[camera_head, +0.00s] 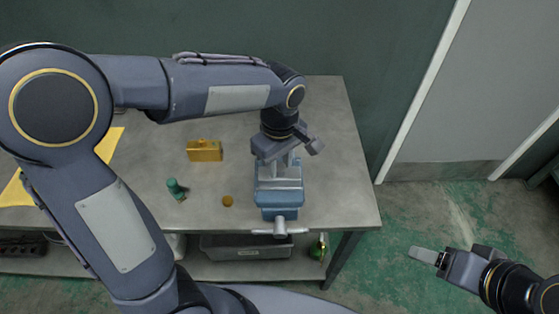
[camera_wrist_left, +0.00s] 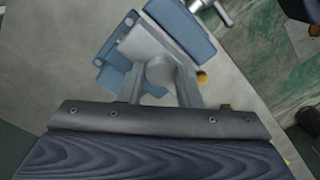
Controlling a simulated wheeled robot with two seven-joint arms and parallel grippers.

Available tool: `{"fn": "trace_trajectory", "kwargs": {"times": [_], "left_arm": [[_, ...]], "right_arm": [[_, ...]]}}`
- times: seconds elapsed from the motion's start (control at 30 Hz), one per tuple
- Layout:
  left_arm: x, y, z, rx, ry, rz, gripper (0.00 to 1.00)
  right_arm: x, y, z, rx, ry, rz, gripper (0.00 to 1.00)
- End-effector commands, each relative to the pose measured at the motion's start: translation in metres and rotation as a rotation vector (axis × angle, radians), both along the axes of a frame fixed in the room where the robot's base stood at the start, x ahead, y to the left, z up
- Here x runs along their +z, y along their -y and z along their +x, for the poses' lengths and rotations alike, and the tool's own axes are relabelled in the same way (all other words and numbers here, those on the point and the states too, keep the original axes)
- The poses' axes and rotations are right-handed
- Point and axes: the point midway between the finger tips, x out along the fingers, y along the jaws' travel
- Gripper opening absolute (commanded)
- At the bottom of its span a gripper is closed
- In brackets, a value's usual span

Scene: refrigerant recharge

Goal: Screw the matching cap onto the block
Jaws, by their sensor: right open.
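The blue vise (camera_head: 280,192) stands at the right part of the bench. A pale grey block (camera_wrist_left: 148,47) sits between its jaws in the left wrist view. My left gripper (camera_head: 288,160) points down over the vise. Its two fingers (camera_wrist_left: 161,88) are on either side of a round grey cap (camera_wrist_left: 160,70), which appears gripped at the block's top; whether it is seated is hidden. A brass block (camera_head: 204,151) and a small round brass cap (camera_head: 227,201) lie on the bench left of the vise. My right gripper (camera_head: 428,256) is open and empty over the floor.
A small green item (camera_head: 176,188) stands on the bench left of the brass cap. A yellow sheet (camera_head: 108,146) lies at the far left. The lower shelf holds a grey bin (camera_head: 245,249) and a green bottle (camera_head: 318,247). The vise handle (camera_head: 280,230) sticks out at the front.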

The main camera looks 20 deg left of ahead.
Motion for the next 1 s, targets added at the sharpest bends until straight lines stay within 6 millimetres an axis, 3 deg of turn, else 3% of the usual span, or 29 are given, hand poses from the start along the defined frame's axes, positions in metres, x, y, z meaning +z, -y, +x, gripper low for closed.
{"fn": "trace_trajectory", "kwargs": {"times": [0.13, 0.27, 0.37, 0.4, 0.57, 0.87, 1.0], "left_arm": [[0.000, 0.000, 0.000, -0.001, 0.000, 0.000, 0.13], [0.001, 0.000, 0.000, -0.043, 0.000, 0.000, 0.13], [0.001, 0.000, 0.000, -0.178, 0.000, 0.000, 0.13], [0.000, 0.000, 0.000, -0.183, 0.000, 0.000, 0.30], [0.000, 0.000, 0.000, -0.178, 0.000, 0.000, 0.51], [0.002, 0.000, 0.000, -0.177, 0.001, -0.001, 0.52], [0.017, 0.000, 0.001, -0.177, 0.004, -0.001, 0.52]], "right_arm": [[0.000, 0.000, 0.000, 0.000, 0.000, 0.000, 0.65], [0.001, 0.000, 0.000, 0.000, 0.000, 0.000, 0.65], [0.004, 0.000, 0.000, 0.000, 0.000, 0.000, 0.65], [0.003, 0.000, 0.000, 0.000, 0.000, 0.000, 0.65], [0.003, 0.000, 0.000, 0.000, 0.000, 0.000, 0.65], [0.002, 0.000, 0.000, 0.000, 0.000, 0.000, 0.65], [0.002, 0.000, 0.000, 0.000, 0.000, 0.000, 0.65]]}}
